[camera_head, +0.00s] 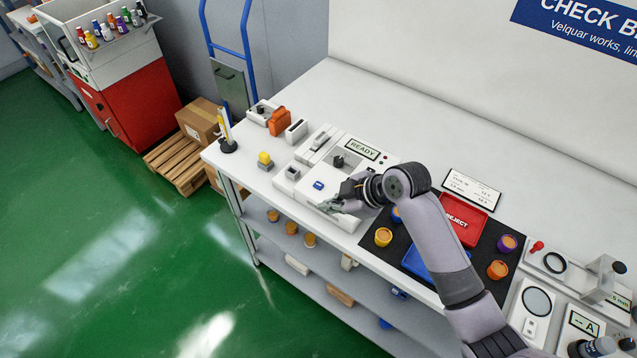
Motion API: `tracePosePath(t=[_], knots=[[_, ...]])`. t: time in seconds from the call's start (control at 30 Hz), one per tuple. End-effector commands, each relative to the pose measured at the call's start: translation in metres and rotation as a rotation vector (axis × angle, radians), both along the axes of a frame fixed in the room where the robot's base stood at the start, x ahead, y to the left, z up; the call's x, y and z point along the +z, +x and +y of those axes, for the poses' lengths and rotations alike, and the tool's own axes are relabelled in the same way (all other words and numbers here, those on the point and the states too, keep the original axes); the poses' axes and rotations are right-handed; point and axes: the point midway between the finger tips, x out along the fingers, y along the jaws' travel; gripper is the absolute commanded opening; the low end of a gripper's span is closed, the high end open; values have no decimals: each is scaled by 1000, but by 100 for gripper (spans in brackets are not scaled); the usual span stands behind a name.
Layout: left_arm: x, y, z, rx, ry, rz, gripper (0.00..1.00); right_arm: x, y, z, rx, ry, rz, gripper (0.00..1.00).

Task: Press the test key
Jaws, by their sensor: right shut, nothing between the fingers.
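A white test unit (305,181) stands on the bench, with a display reading READY (362,149). A small blue key (318,185) sits on the front part of its top face. Its label is too small to read, so I cannot tell for sure that it is the test key. My right gripper (330,205) is shut and empty. It reaches in from the right over the front of the unit, just right of and nearer than the blue key. I cannot tell whether the fingertips touch the unit.
A yellow-topped box (265,159) and an upright yellow stand (226,132) are on the left. A black mat (376,251) with orange-topped pots, a blue tray (415,262) and a red REJECT tray (465,219) lies right. The bench (330,90) is clear behind.

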Motion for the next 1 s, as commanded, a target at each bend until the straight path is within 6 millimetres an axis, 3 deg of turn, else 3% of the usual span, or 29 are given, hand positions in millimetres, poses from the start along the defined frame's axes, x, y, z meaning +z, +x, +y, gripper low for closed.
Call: tracePosePath(t=[0.03,0.1,0.3,0.67,1.0], knots=[[1,0,0,0,0,0,36,15,21,7,68,-4,-51,0],[1,0,0,0,0,0,36,33,41,15,161,-7,-114,0],[1,0,0,0,0,0,36,71,81,28,330,-16,-245,0],[1,0,0,0,0,0,36,81,89,30,372,-17,-281,0],[-7,1,0,0,0,-1,36,70,89,31,371,-17,-279,0]])
